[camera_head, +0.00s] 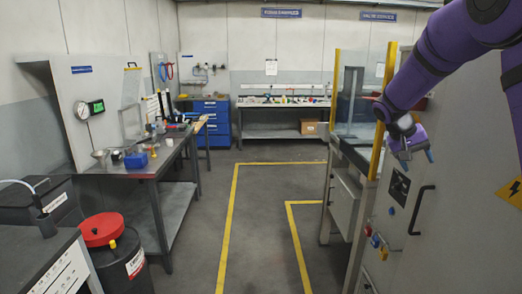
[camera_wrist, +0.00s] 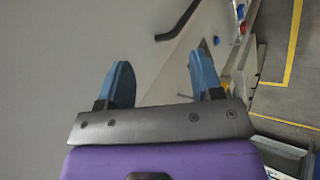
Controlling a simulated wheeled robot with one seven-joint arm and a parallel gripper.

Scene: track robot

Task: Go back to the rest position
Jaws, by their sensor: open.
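My purple arm reaches down from the top right in the head view. My gripper (camera_head: 418,158) hangs in front of the grey cabinet (camera_head: 402,236) on the right. In the wrist view my gripper (camera_wrist: 160,82) shows two blue fingers spread wide apart, with nothing between them. Behind the fingers are the pale cabinet face and its black handle (camera_wrist: 178,22). I cannot tell the exact gap between the fingers and the cabinet.
A yellow-framed machine (camera_head: 347,165) stands beside the cabinet. A cluttered workbench (camera_head: 165,160) is on the left, with a red-lidded bin (camera_head: 102,230) in front. A blue drawer unit (camera_head: 212,122) and a bench (camera_head: 270,108) stand at the back. The yellow-lined floor (camera_head: 262,220) between is clear.

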